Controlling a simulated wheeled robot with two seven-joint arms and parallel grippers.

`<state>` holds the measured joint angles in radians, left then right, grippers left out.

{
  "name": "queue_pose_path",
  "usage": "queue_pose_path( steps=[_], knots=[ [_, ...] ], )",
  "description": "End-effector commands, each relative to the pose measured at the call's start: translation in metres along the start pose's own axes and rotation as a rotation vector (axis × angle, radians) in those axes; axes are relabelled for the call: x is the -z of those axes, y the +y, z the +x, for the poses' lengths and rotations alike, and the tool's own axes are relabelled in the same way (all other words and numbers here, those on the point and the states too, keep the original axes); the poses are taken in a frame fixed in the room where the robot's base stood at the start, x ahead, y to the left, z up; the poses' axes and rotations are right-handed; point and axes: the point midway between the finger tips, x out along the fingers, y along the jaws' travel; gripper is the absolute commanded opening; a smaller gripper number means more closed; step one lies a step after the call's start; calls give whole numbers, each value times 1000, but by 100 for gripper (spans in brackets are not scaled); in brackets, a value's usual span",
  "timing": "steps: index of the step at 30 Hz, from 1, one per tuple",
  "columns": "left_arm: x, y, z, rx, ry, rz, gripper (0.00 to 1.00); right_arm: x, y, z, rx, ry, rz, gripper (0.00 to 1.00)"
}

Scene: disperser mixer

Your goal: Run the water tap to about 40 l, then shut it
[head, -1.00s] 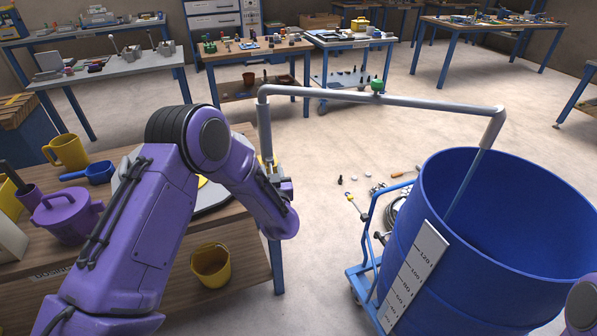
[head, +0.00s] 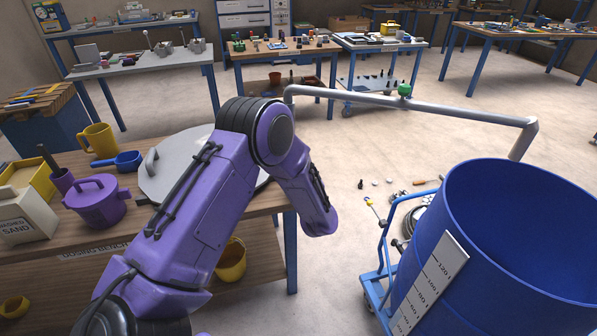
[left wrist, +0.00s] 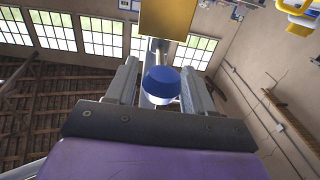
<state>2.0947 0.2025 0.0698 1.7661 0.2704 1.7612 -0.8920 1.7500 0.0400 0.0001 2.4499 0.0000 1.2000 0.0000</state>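The blue drum (head: 535,225) stands at the right. Its white litre scale (head: 430,283) has 120 at the top; I see no water level inside. The grey pipe (head: 450,112), with a green part (head: 405,90) on it, ends at an outlet (head: 519,150) behind the drum's rim. No stream shows there. In the left wrist view, my left gripper's fingers (left wrist: 161,85) stand either side of a blue-and-white tap knob (left wrist: 162,82) and appear shut on it. My left arm hides this hand and the pipe's lower part in the head view. My right gripper is out of view.
The dosing bench (head: 110,245) at left holds a round grey lid (head: 180,160), a purple pot (head: 97,203), a yellow jug (head: 98,140) and a sand box (head: 22,218). A blue trolley frame (head: 385,250) is beside the drum. Small items lie on the floor behind it.

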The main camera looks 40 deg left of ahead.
Motion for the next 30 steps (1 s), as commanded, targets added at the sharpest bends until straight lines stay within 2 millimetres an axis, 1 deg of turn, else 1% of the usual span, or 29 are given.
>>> queue_pose_path(
  steps=[8,11,14,18,21,25,30],
  knots=[
    [1,1,0,-3,2,-1,59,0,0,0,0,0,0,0],
    [0,2,-6,-5,2,-1,59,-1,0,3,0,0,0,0],
    [-2,3,-24,-8,2,0,59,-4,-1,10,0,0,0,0],
    [-2,2,-59,-8,4,1,59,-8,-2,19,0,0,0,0],
    [-2,1,-81,-8,4,1,59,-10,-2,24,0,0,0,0],
    [-1,1,-100,-5,3,-1,59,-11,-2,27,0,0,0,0],
    [0,0,-106,-2,2,0,59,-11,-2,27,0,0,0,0]
  ],
)
